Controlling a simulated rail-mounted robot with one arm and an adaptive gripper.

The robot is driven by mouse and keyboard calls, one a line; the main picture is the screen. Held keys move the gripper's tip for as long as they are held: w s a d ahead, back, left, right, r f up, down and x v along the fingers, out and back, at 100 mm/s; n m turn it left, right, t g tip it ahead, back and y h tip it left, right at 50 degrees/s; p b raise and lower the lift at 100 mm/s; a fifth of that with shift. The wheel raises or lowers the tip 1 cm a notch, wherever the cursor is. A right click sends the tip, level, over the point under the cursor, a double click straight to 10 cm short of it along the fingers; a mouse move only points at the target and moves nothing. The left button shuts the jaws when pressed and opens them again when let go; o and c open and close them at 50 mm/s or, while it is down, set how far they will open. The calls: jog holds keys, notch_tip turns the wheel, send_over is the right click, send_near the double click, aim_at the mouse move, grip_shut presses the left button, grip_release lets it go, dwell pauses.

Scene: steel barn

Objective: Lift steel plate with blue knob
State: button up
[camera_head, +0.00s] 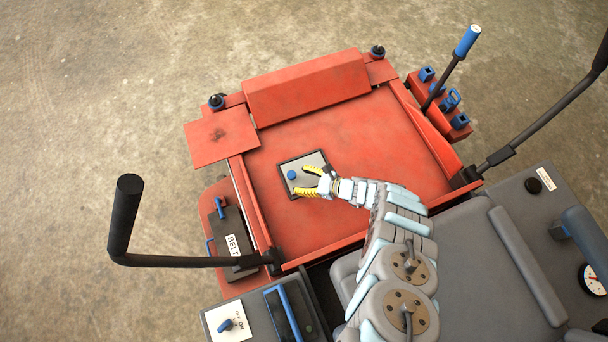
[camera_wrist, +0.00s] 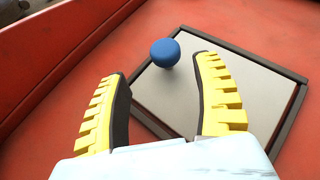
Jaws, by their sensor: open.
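The steel plate (camera_head: 309,166) is a small grey square in a dark frame, set on the red deck of the machine. Its blue knob (camera_head: 292,175) stands up from the plate. My gripper (camera_head: 303,181), with yellow and black fingers, is open above the plate at its right side, fingertips pointing left toward the knob. In the wrist view the plate (camera_wrist: 240,85) fills the middle and right, partly hidden by the right finger. The blue knob (camera_wrist: 165,52) lies ahead of the gap between the open fingers (camera_wrist: 162,85), apart from both of them.
The red deck (camera_head: 370,130) around the plate is bare, with raised edges. A raised red block (camera_head: 306,87) stands at its back. Black handlebars rise at the left (camera_head: 124,215) and right (camera_head: 550,118). A blue-topped lever (camera_head: 466,42) stands at the back right.

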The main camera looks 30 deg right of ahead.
aim_at(293, 175)
jog(key=shift+w+d+r+m+t+y+b, duration=0.3)
jog(key=shift+w+t+b, duration=0.1)
jog(key=shift+b, duration=0.1)
jog(key=b+x, duration=0.2)
jog(key=x, duration=0.2)
jog(key=shift+a+f, duration=0.1)
jog(key=shift+w+a, duration=0.3)
jog(key=shift+w, duration=0.05)
grip_shut()
